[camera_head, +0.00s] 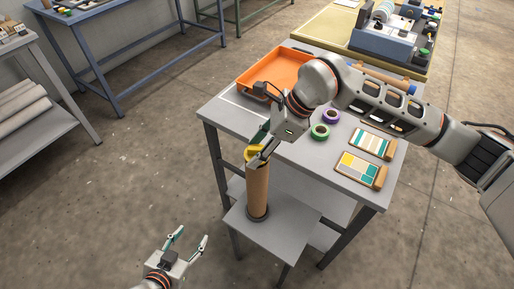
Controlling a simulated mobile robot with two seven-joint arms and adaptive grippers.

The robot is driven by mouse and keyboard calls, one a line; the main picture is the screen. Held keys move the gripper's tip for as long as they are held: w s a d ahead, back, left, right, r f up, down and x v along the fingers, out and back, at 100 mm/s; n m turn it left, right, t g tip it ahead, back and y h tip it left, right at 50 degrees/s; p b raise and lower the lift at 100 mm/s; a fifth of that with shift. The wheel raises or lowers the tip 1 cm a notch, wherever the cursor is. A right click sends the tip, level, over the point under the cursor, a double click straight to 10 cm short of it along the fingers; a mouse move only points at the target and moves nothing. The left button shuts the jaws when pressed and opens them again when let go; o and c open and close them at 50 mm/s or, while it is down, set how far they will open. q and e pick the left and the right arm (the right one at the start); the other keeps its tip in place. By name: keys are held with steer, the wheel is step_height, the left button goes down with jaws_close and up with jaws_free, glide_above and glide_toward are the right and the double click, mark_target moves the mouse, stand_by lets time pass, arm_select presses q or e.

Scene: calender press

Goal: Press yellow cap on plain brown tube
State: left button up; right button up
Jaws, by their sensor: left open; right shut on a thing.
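The plain brown tube (257,190) stands upright in a dark ring base on a low grey shelf at the front of the table. The yellow cap (252,153) is at the tube's top, partly hidden by my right gripper (259,158), which is shut on it. I cannot tell whether the cap sits in the tube's mouth or just above it. My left gripper (188,241) is open and empty, low at the bottom of the view, to the left of the tube and apart from it.
The grey table (233,118) holds an orange tray (278,70), a green tape roll (320,131), a purple tape roll (331,116) and two colour sample cards (361,167). A brown tube with a blue end lies behind my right arm. Open floor lies left of the tube.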

steer(key=shift+f+b, duration=0.4)
steer(key=shift+f, duration=0.05)
stand_by(0.4)
steer(key=shift+o, duration=0.2)
steer(key=shift+s+f, duration=0.1)
steer(key=shift+f, duration=0.25)
steer(key=o, duration=1.4)
steer(key=shift+r, duration=0.1)
steer(key=shift+o, duration=0.2)
steer(key=shift+r, duration=0.1)
steer(key=shift+r+p, duration=1.3)
steer(key=shift+r, duration=1.65)
